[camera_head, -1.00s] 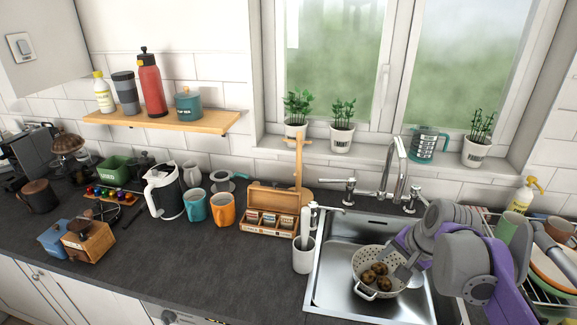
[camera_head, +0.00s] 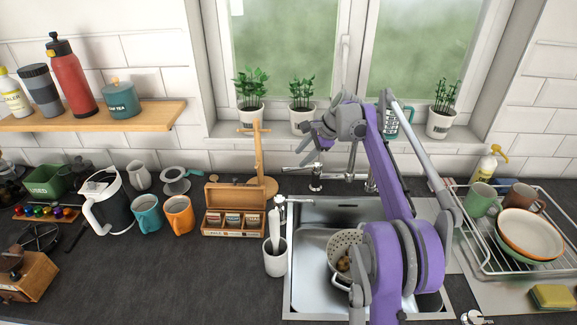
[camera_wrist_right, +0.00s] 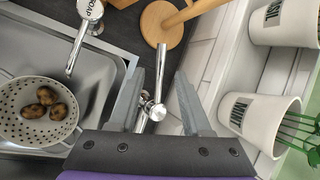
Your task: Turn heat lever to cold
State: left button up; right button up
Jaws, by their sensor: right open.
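The tap's left lever (camera_head: 316,177) is chrome and stands behind the sink, its handle pointing left in the head view. In the right wrist view the lever (camera_wrist_right: 153,108) lies between my open fingers, its handle pointing up the picture. My right gripper (camera_head: 312,142) is over the lever in the head view; it also shows in the right wrist view (camera_wrist_right: 155,80). No contact with the lever is visible. The spout and the tap's other lever are mostly hidden behind my right arm. No hot or cold mark is readable. My left gripper is not in view.
A steel sink (camera_head: 303,300) holds a colander (camera_head: 341,242) with potatoes. A dish rack (camera_head: 480,265) stands at right.

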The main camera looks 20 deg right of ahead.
aim_at(290, 168)
jog(key=x, duration=0.7)
jog(key=shift+w+f, duration=0.15)
grip_shut()
dwell(1.2)
